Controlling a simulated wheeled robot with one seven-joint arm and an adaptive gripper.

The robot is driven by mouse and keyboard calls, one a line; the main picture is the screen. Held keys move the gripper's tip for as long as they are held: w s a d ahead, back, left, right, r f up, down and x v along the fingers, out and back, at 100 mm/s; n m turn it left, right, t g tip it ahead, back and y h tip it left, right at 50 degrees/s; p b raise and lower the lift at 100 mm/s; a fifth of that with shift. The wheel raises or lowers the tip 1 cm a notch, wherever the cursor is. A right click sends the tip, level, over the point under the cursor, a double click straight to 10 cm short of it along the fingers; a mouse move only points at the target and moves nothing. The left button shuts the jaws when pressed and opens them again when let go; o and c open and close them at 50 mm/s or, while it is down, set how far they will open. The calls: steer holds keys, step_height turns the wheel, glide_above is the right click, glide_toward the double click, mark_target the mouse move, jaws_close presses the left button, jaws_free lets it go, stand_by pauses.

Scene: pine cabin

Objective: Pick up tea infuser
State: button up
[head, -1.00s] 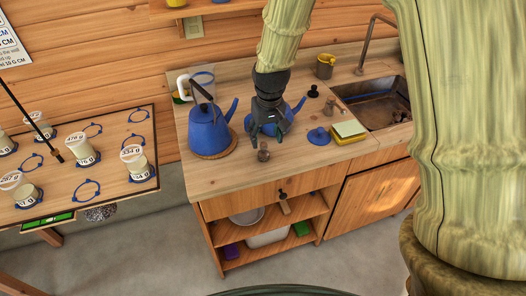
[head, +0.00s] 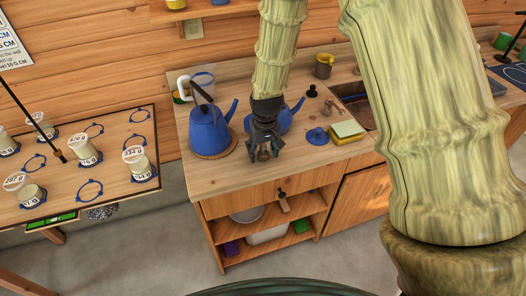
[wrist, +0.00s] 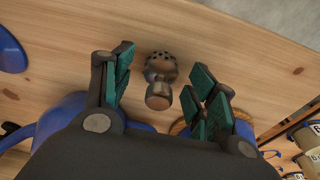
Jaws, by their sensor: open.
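The tea infuser (wrist: 160,75) is a small dull metal piece with a perforated round end, lying on the wooden counter. In the wrist view it lies between and just beyond the two green-padded fingers of my gripper (wrist: 160,92). The fingers are apart and nothing is held. In the head view my gripper (head: 264,150) points down over the counter's front part, and the infuser (head: 263,155) shows only partly between the fingers. I cannot tell the exact height gap.
A blue kettle (head: 209,132) stands on a round trivet to the left. A blue teapot (head: 284,122) is close behind my gripper, with its blue lid (head: 318,137) to the right. A sponge (head: 347,130) lies farther right. The front counter (head: 235,177) is clear.

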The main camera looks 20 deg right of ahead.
steer(key=shift+f, duration=0.15)
steer(key=c, duration=1)
steer(key=shift+r+b, duration=0.45)
steer(key=shift+r, duration=0.3)
steer(key=shift+r+b, duration=0.35)
steer(key=shift+r, duration=0.55)
steer(key=s+a+b, duration=0.1)
steer(key=s, duration=0.4)
steer(key=s+a+r+b, duration=0.1)
steer(key=s+a, duration=0.1)
steer(key=s, duration=0.3)
steer(key=s+a+b, duration=0.1)
steer(key=s+a, duration=0.1)
steer(key=s, duration=0.3)
steer(key=shift+s+r+b, duration=0.1)
steer(key=shift+r+b, duration=0.3)
steer(key=shift+f, duration=0.1)
